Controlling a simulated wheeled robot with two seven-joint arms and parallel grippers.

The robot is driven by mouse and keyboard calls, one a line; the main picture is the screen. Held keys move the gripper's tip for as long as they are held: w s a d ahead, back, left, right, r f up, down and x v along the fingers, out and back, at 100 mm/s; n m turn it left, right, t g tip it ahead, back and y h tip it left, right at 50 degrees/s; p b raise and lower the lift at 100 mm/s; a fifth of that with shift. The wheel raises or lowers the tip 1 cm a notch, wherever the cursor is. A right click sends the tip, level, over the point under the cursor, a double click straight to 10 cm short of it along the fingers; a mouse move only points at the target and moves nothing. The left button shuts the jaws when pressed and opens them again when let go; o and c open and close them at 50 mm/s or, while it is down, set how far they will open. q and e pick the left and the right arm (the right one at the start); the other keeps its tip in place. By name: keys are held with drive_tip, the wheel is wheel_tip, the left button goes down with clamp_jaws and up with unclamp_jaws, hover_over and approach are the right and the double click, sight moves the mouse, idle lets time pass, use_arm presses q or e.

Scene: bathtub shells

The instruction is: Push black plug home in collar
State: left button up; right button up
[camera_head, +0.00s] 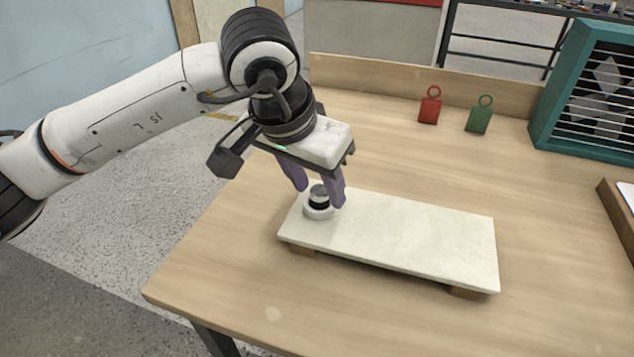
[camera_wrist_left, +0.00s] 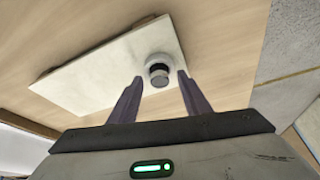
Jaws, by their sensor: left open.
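The black plug (camera_head: 319,199) has a grey top and stands upright in the white collar (camera_head: 318,213), with a black band showing above the collar's rim. The collar sits at the left end of a pale board (camera_head: 410,232). In the left wrist view the plug (camera_wrist_left: 159,74) and the collar (camera_wrist_left: 158,60) show just beyond the fingertips. My left gripper (camera_head: 320,196) is open, its purple fingers apart around the plug's sides. I cannot tell whether either finger touches it. My right gripper is not in view.
The board rests on wooden blocks (camera_head: 468,292) on the wooden table. A red tag (camera_head: 430,106) and a green tag (camera_head: 479,116) stand at the back. A teal slatted box (camera_head: 590,90) stands at the back right. The table in front of the board is clear.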

use_arm(q)
drive_tip(key=v, duration=1)
drive_tip(key=shift+s+p, duration=0.15)
drive_tip(key=shift+p, duration=0.2)
drive_tip(key=shift+a+r, duration=0.1)
